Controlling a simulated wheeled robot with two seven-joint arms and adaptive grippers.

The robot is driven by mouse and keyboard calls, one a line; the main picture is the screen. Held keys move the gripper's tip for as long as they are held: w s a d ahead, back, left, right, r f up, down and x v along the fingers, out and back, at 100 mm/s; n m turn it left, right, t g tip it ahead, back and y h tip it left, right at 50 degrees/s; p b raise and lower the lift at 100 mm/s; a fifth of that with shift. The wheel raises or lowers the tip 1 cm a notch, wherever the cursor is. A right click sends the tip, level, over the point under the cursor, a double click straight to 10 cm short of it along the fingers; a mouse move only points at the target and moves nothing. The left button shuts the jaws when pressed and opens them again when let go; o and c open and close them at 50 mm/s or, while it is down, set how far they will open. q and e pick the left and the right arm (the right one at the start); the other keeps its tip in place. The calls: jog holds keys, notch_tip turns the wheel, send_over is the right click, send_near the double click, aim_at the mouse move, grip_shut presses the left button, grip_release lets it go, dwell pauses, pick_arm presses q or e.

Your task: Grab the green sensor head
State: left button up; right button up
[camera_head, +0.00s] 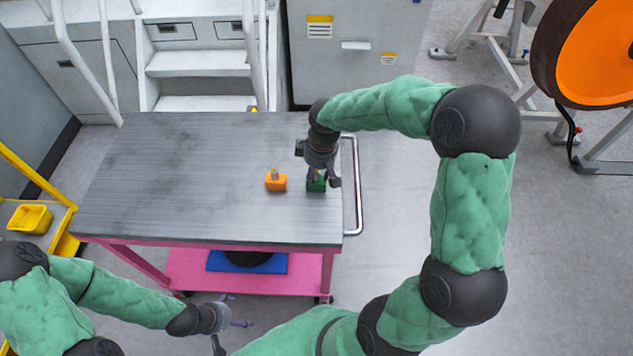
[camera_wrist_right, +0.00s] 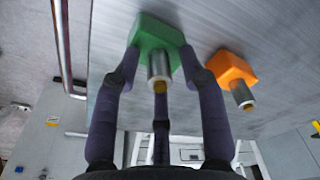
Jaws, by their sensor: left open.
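The green sensor head (camera_head: 316,186) is a small block at the right end of the grey table top. In the right wrist view the green sensor head (camera_wrist_right: 156,38) shows a metal cylinder with a brass-coloured tip. My right gripper (camera_head: 324,180) points down over it. In the wrist view the right gripper's fingers (camera_wrist_right: 160,62) press against both sides of the block, with a third finger behind the cylinder. I cannot tell whether the block is clear of the table. My left gripper (camera_head: 232,323) is open and empty, low in front of the table.
An orange sensor head (camera_head: 276,183) stands just left of the green one; it also shows in the wrist view (camera_wrist_right: 232,70). The table (camera_head: 170,170) has a rail (camera_head: 354,190) at its right end. The table's left half is clear. A yellow bin (camera_head: 30,219) is far left.

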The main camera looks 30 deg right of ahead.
grip_shut()
jog(key=shift+r, duration=0.1)
